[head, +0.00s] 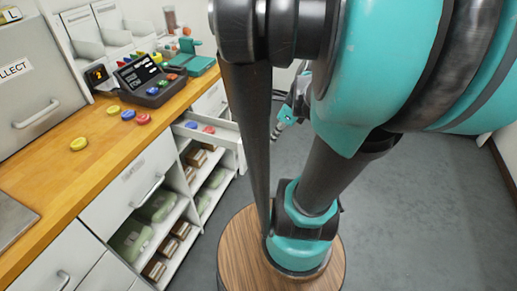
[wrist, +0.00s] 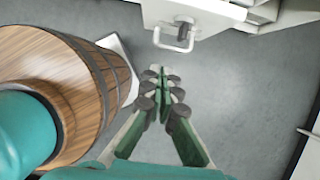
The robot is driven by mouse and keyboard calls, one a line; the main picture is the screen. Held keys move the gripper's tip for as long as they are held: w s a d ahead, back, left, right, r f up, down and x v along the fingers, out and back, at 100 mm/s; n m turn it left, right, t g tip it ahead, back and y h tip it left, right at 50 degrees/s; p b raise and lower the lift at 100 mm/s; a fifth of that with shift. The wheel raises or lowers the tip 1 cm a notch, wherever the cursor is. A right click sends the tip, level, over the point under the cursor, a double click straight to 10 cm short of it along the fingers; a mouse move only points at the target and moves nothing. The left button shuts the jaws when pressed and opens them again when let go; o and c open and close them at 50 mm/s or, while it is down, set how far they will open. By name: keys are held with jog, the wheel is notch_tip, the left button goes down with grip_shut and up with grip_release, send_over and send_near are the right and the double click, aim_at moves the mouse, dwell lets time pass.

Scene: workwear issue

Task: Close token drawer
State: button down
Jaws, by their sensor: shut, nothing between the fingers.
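The token drawer (head: 226,130) stands pulled out from the counter in the head view, with blue and red tokens (head: 208,129) inside. In the wrist view its white front (wrist: 200,14) and looped handle (wrist: 175,40) are at the top. My gripper (wrist: 163,72) is shut and empty, its fingertips just below the handle in that picture; no contact is visible. In the head view my gripper (head: 280,126) shows small beside the drawer's outer end, partly behind my arm.
Open shelves below hold green packs (head: 131,240) and brown boxes. Grey floor (head: 420,220) is clear to the right.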

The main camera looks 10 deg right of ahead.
jog(key=w+a+f, duration=0.4)
jog(key=a+f, duration=0.2)
jog(key=f, duration=0.2)
jog(key=shift+w+f, duration=0.15)
jog(key=shift+f, duration=0.05)
dwell(0.4)
dwell(0.4)
